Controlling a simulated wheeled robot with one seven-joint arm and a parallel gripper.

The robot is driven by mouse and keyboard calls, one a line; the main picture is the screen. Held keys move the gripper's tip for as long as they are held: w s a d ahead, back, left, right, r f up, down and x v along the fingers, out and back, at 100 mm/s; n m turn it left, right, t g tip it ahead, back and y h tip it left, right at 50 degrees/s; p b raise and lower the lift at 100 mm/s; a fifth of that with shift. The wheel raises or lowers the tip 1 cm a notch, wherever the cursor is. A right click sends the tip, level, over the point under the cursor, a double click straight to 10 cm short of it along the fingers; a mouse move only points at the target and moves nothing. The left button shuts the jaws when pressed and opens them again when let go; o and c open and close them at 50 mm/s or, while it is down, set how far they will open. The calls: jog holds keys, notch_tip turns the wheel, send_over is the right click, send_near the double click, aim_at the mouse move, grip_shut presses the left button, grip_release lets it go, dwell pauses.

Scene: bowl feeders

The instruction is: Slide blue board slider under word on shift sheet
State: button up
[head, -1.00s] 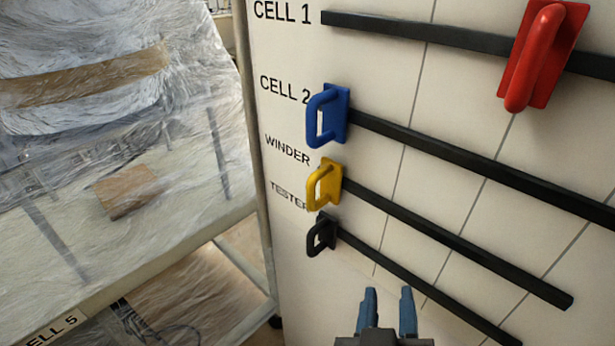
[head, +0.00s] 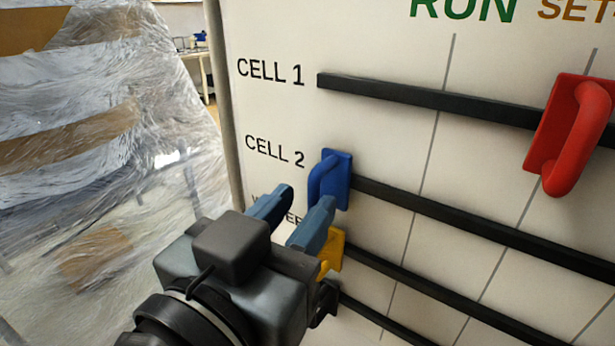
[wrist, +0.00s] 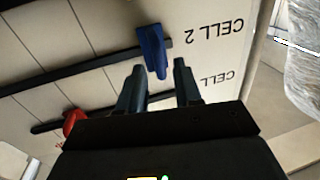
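The blue slider (head: 336,178) sits at the left end of the CELL 2 rail (head: 480,224) on the white board (head: 385,150). It also shows in the wrist view (wrist: 151,48), just beyond my fingertips. My gripper (head: 300,205) is open, its two blue-grey fingers pointing at the board just below and left of the blue handle. In the wrist view the gripper (wrist: 158,72) has a clear gap between its fingers, with the handle roughly in line with that gap. I cannot tell whether a finger touches it. The word RUN (head: 462,8) is at the board's top. No sheet is seen.
A red slider (head: 572,130) is on the CELL 1 rail (head: 420,98) to the right. A yellow slider (head: 333,250) is just below the blue one, partly hidden by my gripper. Plastic-wrapped goods (head: 100,150) stand left of the board.

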aim_at(311, 197)
jog(key=shift+x, duration=1.9)
jog(key=shift+c, duration=0.5)
grip_shut()
